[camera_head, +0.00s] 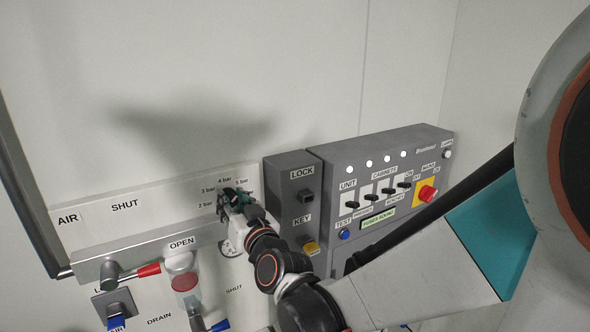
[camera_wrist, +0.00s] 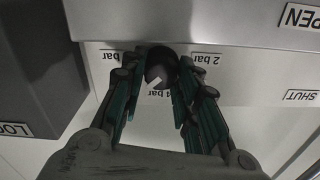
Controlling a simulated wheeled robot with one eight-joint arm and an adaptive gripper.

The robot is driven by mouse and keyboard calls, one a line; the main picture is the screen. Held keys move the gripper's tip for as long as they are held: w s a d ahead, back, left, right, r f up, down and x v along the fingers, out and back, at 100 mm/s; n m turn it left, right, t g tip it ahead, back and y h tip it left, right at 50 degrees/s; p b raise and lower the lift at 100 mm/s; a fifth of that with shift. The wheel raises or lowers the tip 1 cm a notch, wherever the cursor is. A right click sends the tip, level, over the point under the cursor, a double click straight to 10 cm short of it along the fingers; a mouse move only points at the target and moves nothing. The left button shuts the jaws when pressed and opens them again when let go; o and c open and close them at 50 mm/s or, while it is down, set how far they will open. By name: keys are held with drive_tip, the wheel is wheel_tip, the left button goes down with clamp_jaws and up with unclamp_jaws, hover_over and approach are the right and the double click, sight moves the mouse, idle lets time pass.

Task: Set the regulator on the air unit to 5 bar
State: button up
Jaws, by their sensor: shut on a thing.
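The regulator knob (camera_wrist: 160,68) is a dark round knob with a short white mark, seen in the wrist view. My gripper (camera_wrist: 162,72) has its teal-sided fingers on either side of the knob, shut on it. The mark is at the knob's lower edge, on the side of the partly hidden "4 bar" label (camera_wrist: 163,97); its exact setting cannot be told. In the head view my gripper (camera_head: 237,198) covers the knob at the right end of the air unit (camera_head: 150,243), below the "4 bar" (camera_head: 224,180) and "5 bar" (camera_head: 244,182) labels.
A grey lock and key box (camera_head: 293,205) stands close to the right of my gripper. Further right is a switch panel (camera_head: 390,170) with a red button. A red-handled lever (camera_head: 148,270) and a red-filled bowl (camera_head: 185,283) are at lower left.

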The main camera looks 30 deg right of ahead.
drive_tip(key=shift+s+m, duration=0.1)
drive_tip(key=shift+m, duration=0.2)
drive_tip(key=o, duration=1)
drive_tip(key=shift+o, duration=0.2)
drive_tip(key=shift+s, duration=0.1)
drive_tip(key=s, duration=1.1)
drive_tip(key=shift+s, duration=0.35)
